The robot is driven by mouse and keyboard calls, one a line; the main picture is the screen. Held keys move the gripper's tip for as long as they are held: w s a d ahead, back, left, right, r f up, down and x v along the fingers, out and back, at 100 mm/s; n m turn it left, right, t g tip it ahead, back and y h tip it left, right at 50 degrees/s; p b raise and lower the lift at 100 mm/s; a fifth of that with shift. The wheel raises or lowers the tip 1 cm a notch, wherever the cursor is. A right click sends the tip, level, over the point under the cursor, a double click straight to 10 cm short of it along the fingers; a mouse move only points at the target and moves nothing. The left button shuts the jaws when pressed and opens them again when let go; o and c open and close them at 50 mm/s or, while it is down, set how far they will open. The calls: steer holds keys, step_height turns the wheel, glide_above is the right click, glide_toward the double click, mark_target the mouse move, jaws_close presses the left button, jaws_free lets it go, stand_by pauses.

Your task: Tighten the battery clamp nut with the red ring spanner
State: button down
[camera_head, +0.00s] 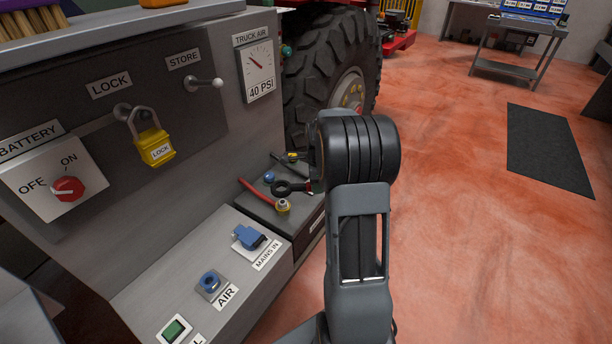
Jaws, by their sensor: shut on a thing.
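The battery (262,212) is a dark box in the recess beside the truck wheel. A red cable (257,192) runs to a brass-coloured clamp with its nut (283,205) on the near part of its top. The ring spanner (287,188) shows a dark ring end and a small bit of red by my arm. The ring appears just beyond the clamp nut in the picture, not around it; its height above the battery is unclear. My gripper (313,182) is mostly hidden behind my arm, shut on the spanner; its fingertips barely show.
Open red floor lies to the right.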

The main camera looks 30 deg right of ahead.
steer(key=shift+w+d+r+m, duration=0.1)
steer(key=shift+d+m, duration=0.1)
steer(key=shift+m, duration=0.1)
steer(key=shift+w+a, duration=0.1)
steer(key=shift+a, duration=0.15)
steer(key=shift+f+b, duration=1.6)
steer(key=shift+f, duration=1.05)
steer(key=shift+f+b, duration=0.4)
steer(key=shift+f, duration=0.65)
stand_by(0.5)
steer(key=c, duration=1.4)
jaws_free()
jaws_close()
steer(key=shift+s+a+m, duration=0.55)
steer(key=shift+s+m, duration=0.15)
steer(key=shift+m, duration=0.15)
steer(key=shift+s+a+m, duration=0.55)
steer(key=shift+s+m, duration=0.15)
steer(key=shift+m, duration=0.15)
